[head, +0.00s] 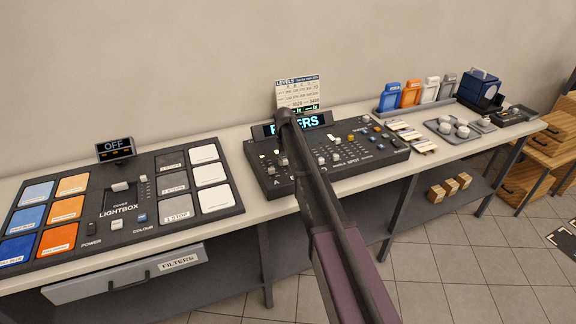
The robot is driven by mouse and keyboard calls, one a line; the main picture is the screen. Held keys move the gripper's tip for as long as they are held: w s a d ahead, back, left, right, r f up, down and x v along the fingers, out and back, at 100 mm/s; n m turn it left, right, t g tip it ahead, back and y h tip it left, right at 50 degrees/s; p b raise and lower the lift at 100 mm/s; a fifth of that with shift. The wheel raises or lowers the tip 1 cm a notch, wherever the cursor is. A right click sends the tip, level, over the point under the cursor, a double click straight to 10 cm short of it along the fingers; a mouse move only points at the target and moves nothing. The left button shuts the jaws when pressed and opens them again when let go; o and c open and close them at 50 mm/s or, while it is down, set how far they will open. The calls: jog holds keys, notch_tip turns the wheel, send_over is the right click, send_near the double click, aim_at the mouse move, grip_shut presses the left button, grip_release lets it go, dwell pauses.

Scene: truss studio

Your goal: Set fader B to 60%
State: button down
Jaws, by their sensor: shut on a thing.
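The dark fader console (345,174) stands on the bench at the centre of the head view, with small light caps, knobs and coloured buttons on top. A lit display (316,121) at its back is partly covered by my arm. My gripper (283,160) reaches down onto the left part of the console, among the faders. It is shut on a small fader cap. My arm and fingers hide that cap, and I cannot read which letter it belongs to. A letter A shows near the console's front left. Fader B's position is not readable.
A levels card (298,92) stands behind the console, its figures too small to read. The lightbox panel (236,207) with coloured tiles lies to the left. Coloured holders (411,94), a tray of white pieces (434,131) and a blue box (482,84) stand to the right.

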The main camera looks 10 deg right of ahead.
jog(key=shift+w, duration=0.1)
jog(key=shift+c, duration=2.2)
grip_release()
